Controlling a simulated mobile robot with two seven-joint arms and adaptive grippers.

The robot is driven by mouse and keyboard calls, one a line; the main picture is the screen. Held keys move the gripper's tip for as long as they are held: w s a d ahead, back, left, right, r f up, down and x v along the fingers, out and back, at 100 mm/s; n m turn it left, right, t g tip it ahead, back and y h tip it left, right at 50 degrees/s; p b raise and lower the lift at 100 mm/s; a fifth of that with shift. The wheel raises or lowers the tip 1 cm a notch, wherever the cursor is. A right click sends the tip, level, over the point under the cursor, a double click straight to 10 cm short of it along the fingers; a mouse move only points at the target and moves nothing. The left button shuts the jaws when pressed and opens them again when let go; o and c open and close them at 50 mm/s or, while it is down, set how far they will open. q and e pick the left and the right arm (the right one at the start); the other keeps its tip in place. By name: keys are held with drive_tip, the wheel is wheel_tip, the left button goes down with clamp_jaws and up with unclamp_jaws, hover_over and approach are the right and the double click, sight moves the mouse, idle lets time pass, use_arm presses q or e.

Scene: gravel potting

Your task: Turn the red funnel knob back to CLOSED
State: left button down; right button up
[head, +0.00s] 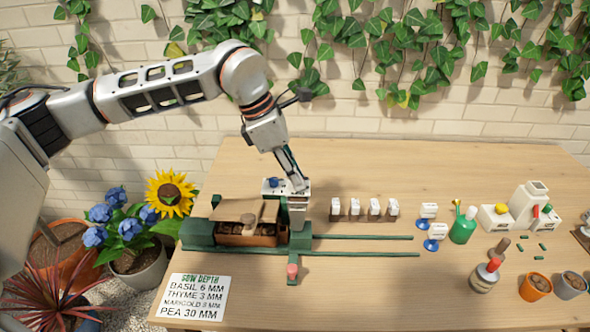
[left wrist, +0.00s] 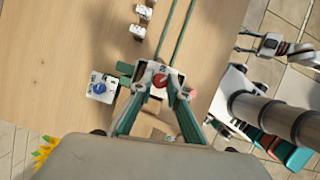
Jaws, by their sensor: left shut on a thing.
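The red funnel knob (left wrist: 160,80) sits on a white block in the left wrist view, between the fingertips of my left gripper (left wrist: 160,92). The fingers are shut on the knob from both sides. In the head view my left gripper (head: 298,186) reaches down to the top of the white funnel body (head: 299,205), and the fingers hide the red knob there. The knob's CLOSED mark is too small to read. What looks like my right gripper (left wrist: 262,45) shows small at the right of the left wrist view, away from the funnel.
A blue knob (left wrist: 98,88) on a white block is close beside the funnel. The wooden planter box (head: 246,235) is in the green frame just left of it. Green rails (head: 370,237) run right. White seed packets (head: 375,207) stand behind the rails. The front middle of the table is clear.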

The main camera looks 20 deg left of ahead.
use_arm(q)
drive_tip(key=m+p, duration=0.1)
drive_tip(key=m, duration=0.1)
drive_tip(key=m+g+p, duration=0.2)
drive_tip(key=m+p, duration=0.1)
drive_tip(key=shift+w+r+m, duration=0.2)
drive_tip(key=shift+r+m, duration=0.05)
drive_tip(key=shift+m, duration=0.05)
drive_tip(key=shift+m+p, duration=0.4)
drive_tip(key=shift+w+f+m+g+p, duration=0.1)
drive_tip(key=shift+m+g+p, duration=0.4)
drive_tip(key=shift+m, duration=0.6)
drive_tip(key=shift+m+g, duration=0.4)
drive_tip(key=shift+m, duration=0.5)
use_arm(e)
drive_tip(key=shift+h, duration=0.4)
drive_tip(key=shift+s+d+r, duration=0.25)
drive_tip(key=shift+d+r, duration=0.3)
drive_tip(key=shift+r, duration=0.3)
drive_tip(key=shift+s+d+r, duration=0.25)
drive_tip(key=shift+d+r, duration=0.25)
drive_tip(key=shift+r, duration=0.35)
use_arm(q)
drive_tip(key=c, duration=2)
unclamp_jaws()
drive_tip(key=shift+o, duration=0.4)
use_arm(e)
drive_tip(key=shift+d, duration=0.1)
